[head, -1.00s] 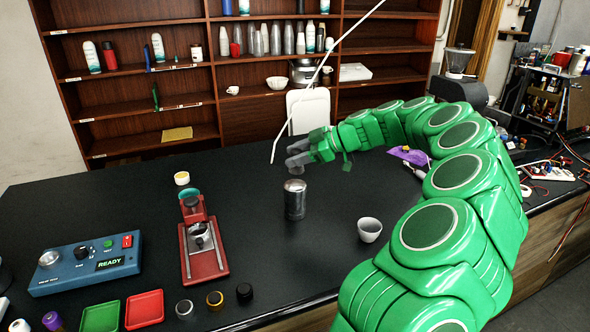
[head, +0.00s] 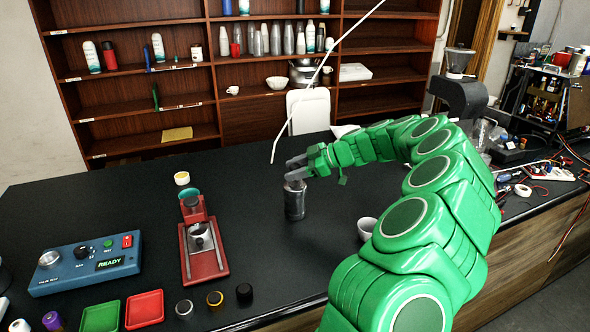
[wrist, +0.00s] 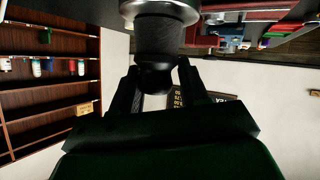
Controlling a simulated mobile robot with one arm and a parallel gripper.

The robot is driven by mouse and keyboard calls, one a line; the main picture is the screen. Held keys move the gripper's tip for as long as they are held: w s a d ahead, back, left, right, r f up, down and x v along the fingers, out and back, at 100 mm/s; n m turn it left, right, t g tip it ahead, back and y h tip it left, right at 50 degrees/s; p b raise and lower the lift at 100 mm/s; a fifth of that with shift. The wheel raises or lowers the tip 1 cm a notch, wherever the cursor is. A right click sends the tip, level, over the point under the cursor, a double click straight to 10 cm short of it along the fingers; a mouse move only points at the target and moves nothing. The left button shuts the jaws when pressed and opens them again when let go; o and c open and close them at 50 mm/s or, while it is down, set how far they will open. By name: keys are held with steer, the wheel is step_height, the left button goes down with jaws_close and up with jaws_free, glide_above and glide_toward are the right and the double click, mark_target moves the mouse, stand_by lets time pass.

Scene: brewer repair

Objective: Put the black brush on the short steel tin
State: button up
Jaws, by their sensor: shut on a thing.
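The short steel tin (head: 295,204) stands upright on the black counter, left of my arm in the head view. Its shiny rim also shows at the top edge of the wrist view (wrist: 160,8), which looks upside down. The black brush (wrist: 160,40) shows in the wrist view as a dark cylinder with a narrower rounded end between my fingers. My gripper (head: 296,167) is shut on it, right at the tin's top. The brush is lined up with the tin; I cannot tell whether they touch.
A grey cup (head: 366,228) stands right of the tin, partly behind my arm. A red brewer stand (head: 206,262) is to the left, with a blue control box (head: 85,265) beyond it. A thin white bent rod (head: 300,105) rises behind my gripper. The counter around the tin is clear.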

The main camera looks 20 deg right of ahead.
steer(key=shift+f, duration=0.1)
steer(key=o, duration=1.1)
steer(key=shift+d+r, duration=0.15)
steer(key=shift+r, duration=0.05)
steer(key=v, duration=1.1)
steer(key=shift+s+d+r, duration=0.1)
steer(key=shift+s+d, duration=0.15)
